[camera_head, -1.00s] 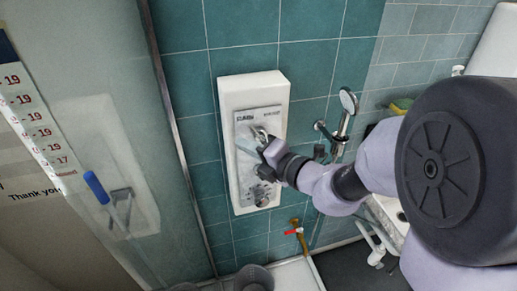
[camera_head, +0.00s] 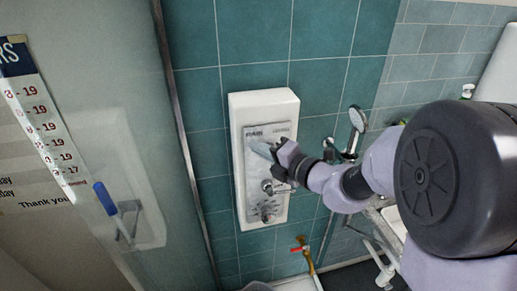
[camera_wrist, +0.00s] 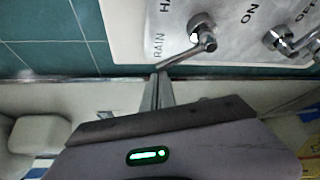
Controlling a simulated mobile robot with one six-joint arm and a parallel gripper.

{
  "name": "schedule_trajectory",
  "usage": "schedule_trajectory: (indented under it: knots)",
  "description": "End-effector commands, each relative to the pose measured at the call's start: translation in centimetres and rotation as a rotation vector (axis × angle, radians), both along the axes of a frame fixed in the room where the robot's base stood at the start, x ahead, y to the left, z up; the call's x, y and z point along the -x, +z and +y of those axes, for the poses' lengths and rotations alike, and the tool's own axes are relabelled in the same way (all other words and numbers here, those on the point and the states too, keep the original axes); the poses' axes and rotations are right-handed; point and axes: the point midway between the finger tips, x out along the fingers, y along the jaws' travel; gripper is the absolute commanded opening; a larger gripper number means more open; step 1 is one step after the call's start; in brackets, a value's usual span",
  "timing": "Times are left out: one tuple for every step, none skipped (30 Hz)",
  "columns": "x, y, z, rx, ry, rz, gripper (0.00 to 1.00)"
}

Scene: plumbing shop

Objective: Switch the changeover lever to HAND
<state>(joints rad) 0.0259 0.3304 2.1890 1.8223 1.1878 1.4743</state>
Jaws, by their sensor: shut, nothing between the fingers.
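The changeover lever (camera_wrist: 203,40) is a metal lever on a round pivot on the grey control plate (camera_head: 285,145). In the wrist view its arm slants down and left, toward the RAIN label side. In the head view my gripper (camera_head: 256,148) is in front of the plate's upper part, below the labels, and hides the lever.
A second metal lever (camera_wrist: 280,40) sits by ON and OFF lettering, lower on the plate. A glass panel (camera_head: 130,130) stands left.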

Motion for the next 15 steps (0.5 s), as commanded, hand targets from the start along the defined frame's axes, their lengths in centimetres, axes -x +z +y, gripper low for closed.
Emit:
schedule_trajectory:
  knots:
    - [-0.04, 0.1, -0.11, -0.011, -0.001, 0.004, 0.0]
    - [-0.06, 0.15, -0.18, -0.02, -0.001, 0.007, 0.0]
    - [-0.08, 0.17, -0.24, -0.03, -0.002, 0.01, 0.0]
    - [-0.08, 0.18, -0.27, -0.034, -0.002, 0.011, 0.0]
    - [-0.09, 0.2, -0.29, -0.039, -0.001, 0.012, 0.0]
    - [-0.1, 0.23, -0.33, -0.044, -0.001, 0.013, 0.0]
    - [-0.12, 0.26, -0.35, -0.048, -0.001, 0.015, 0.0]
    - [-0.12, 0.28, -0.38, -0.053, -0.001, 0.015, 0.0]
    - [-0.14, 0.31, -0.43, -0.059, -0.001, 0.018, 0.0]
    - [-0.15, 0.36, -0.47, -0.066, -0.001, 0.02, 0.0]
    - [-0.17, 0.41, -0.52, -0.074, -0.001, 0.021, 0.0]
    - [-0.18, 0.47, -0.6, -0.086, -0.001, 0.025, 0.0]
    - [-0.2, 0.49, -0.66, -0.097, -0.001, 0.029, 0.0]
    - [-0.22, 0.54, -0.75, -0.11, -0.001, 0.032, 0.0]
    - [-0.27, 0.62, -0.91, -0.128, -0.001, 0.038, 0.0]
